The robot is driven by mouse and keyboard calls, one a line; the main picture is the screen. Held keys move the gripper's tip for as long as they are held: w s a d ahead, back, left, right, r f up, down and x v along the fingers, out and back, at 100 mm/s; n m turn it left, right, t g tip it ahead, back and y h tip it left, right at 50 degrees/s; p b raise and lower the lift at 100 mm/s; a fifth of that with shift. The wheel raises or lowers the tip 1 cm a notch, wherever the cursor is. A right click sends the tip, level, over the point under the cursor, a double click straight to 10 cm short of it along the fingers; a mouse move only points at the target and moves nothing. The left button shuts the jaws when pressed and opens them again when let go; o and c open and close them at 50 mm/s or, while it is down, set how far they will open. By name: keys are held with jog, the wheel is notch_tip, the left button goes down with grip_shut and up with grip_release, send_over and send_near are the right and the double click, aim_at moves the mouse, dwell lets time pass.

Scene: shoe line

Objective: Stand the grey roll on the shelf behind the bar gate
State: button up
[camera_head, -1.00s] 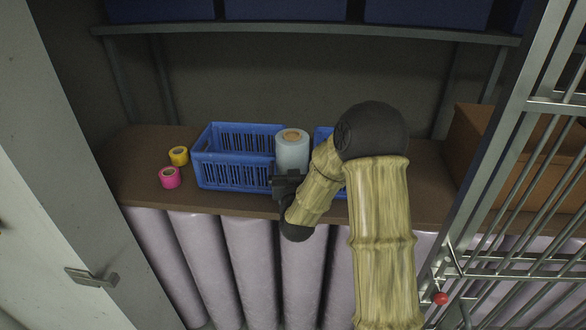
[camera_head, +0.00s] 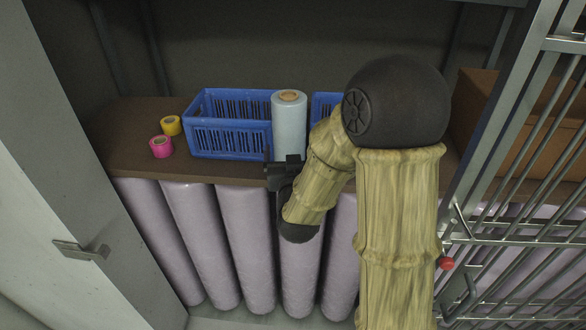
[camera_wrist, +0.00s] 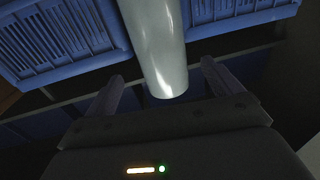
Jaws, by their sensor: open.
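The grey roll (camera_head: 289,125) stands upright on the brown shelf (camera_head: 122,130), between two blue baskets. It also shows in the wrist view (camera_wrist: 158,45), running down between the finger lines. My gripper (camera_head: 284,172) is open at the shelf's front edge, just below and in front of the roll in the head view. In the wrist view my two fingers (camera_wrist: 162,70) are spread either side of the roll's lower end. I see no finger touching it. The bar gate (camera_head: 520,150) stands at the right and leaves the shelf front before the roll uncovered.
A blue basket (camera_head: 230,142) is left of the roll; another (camera_head: 324,103) is partly hidden by my arm. Yellow (camera_head: 170,125) and pink (camera_head: 161,148) tapes sit at the left. A cardboard box (camera_head: 475,105) is behind the gate. Wrapped rolls (camera_head: 250,245) stand below.

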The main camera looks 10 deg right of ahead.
jog(key=s+b, duration=0.2)
jog(key=b, duration=0.3)
jog(key=shift+s+a+f, duration=0.1)
jog(key=shift+s+a, duration=0.1)
dwell(0.6)
jog(key=s+f+n+g+y, duration=0.25)
jog(key=s+f+g, duration=0.35)
jog(key=f, duration=0.5)
jog(key=s+d+f+g, duration=0.2)
jog(key=s+f+g, duration=0.4)
jog(key=s+g, duration=0.3)
jog(key=s, duration=0.2)
jog(key=shift+s+d+m, duration=0.2)
jog(key=shift+s+m, duration=0.15)
